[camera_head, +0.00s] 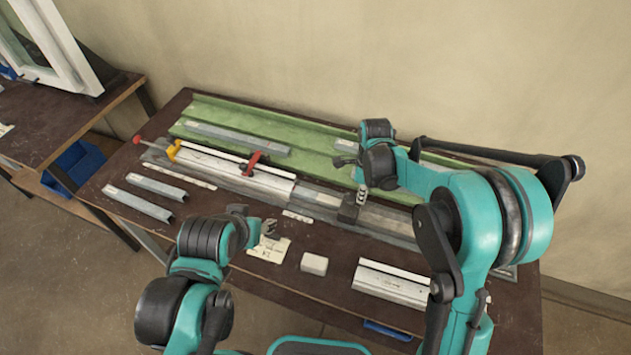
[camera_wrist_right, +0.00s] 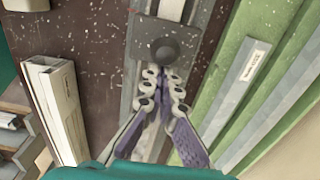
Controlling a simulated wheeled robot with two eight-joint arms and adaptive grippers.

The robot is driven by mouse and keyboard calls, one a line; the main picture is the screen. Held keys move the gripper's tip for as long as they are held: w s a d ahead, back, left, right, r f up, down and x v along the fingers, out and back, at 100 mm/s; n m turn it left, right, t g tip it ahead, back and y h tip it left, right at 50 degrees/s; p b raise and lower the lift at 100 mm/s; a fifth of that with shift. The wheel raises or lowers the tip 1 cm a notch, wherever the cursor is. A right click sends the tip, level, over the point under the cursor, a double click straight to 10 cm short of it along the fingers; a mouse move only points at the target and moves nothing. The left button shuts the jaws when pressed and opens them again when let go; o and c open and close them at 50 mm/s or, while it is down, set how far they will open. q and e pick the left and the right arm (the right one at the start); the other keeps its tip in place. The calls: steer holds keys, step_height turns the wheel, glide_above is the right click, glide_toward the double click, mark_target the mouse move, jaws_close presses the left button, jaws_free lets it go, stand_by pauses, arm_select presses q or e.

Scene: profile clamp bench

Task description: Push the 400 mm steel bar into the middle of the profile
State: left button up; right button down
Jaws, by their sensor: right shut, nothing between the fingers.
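The white profile (camera_head: 235,172) lies along a grey rail on the bench, held by a yellow clamp (camera_head: 173,150) and a red clamp (camera_head: 254,163). Its end also shows in the right wrist view (camera_wrist_right: 171,9). No steel bar can be made out inside it. Grey metal bars lie in the green tray (camera_head: 205,103) and at the left front (camera_head: 137,204); I cannot tell which is 400 mm. My right gripper (camera_wrist_right: 163,82) is shut and empty, its tips close to a dark block with a round knob (camera_wrist_right: 164,48). My left gripper (camera_head: 268,230) is over the front; its jaw state is unclear.
A white profile piece (camera_head: 385,281) and a small pale block (camera_head: 314,264) lie at the front. A paper note (camera_head: 270,249) is near my left gripper. A second table with a white window frame (camera_head: 62,50) stands at the left.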

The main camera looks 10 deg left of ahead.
glide_above(330, 200)
steer(key=shift+w+a, duration=0.15)
steer(key=shift+a, duration=0.05)
stand_by(0.9)
steer(key=shift+w+a, duration=0.15)
steer(key=shift+a, duration=0.35)
stand_by(0.4)
steer(key=shift+s+d, duration=0.2)
steer(key=shift+d, duration=0.55)
step_height(330, 200, up, 7)
steer(key=p, duration=0.4)
steer(key=shift+d, duration=0.1)
